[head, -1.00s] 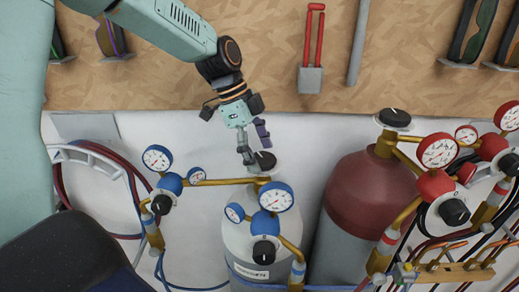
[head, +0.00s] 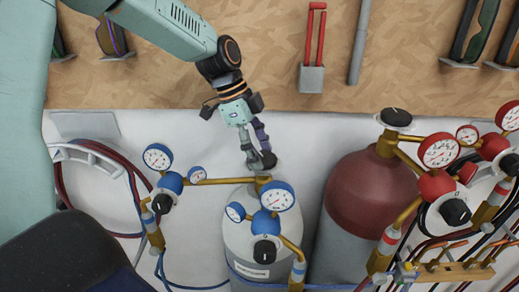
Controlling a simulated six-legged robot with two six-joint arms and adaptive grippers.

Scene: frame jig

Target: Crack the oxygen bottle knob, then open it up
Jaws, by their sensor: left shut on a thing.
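The oxygen bottle (head: 237,237) is a pale grey cylinder with blue regulators and gauges, standing at the middle bottom of the head view. Its black knob (head: 270,160) sits on top of the brass valve (head: 263,181). My left gripper (head: 262,160) reaches down from above, its fingers around the knob and shut on it. The fingers hide part of the knob. My right gripper is not in view.
A cylinder with a dark red top (head: 365,190) stands to the right, with its own black knob (head: 396,118) and red gauges (head: 439,151). A blue gauge (head: 277,196) sits just below my gripper. A hose reel (head: 90,155) hangs at left.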

